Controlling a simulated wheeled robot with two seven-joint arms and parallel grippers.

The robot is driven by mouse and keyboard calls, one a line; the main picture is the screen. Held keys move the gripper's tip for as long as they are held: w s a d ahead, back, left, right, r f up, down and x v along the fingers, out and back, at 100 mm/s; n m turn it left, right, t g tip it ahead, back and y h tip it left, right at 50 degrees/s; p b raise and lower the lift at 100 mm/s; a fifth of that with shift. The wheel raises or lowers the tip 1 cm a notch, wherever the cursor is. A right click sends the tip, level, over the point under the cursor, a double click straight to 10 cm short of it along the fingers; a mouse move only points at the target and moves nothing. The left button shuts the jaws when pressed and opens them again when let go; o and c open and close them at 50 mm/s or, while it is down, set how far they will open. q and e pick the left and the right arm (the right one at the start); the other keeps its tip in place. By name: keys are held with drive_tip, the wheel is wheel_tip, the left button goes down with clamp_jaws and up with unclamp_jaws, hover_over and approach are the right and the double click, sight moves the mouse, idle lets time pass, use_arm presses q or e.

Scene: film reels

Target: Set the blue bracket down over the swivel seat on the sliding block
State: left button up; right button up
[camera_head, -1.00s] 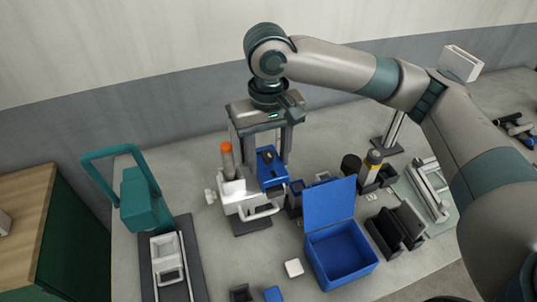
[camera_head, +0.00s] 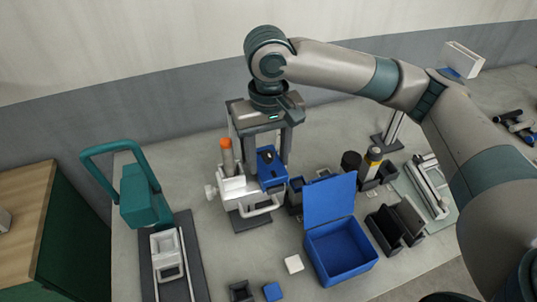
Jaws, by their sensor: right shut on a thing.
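The blue bracket (camera_head: 271,175) is in the middle of the camera_head view, with a black part showing on its top. My right gripper (camera_head: 262,150) points down from above, shut on the bracket. The white sliding block (camera_head: 233,188) is just left of and below the bracket, with a knob on its left and a handle in front. The bracket overlaps the block's right side in the picture; I cannot tell whether they touch. The swivel seat cannot be made out. My left gripper is not in view.
An orange-tipped post (camera_head: 226,155) stands close left of the bracket. An open blue box (camera_head: 341,255) is in front right, with black holders (camera_head: 385,230) beyond it. A teal-handled press (camera_head: 145,198) stands left. Bare table lies between the press and the block.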

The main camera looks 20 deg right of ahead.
drive_tip(key=shift+f, duration=0.15)
drive_tip(key=o, duration=1.3)
drive_tip(key=shift+o, duration=0.2)
wheel_tip(320, 180, up, 17)
drive_tip(key=b, duration=0.4)
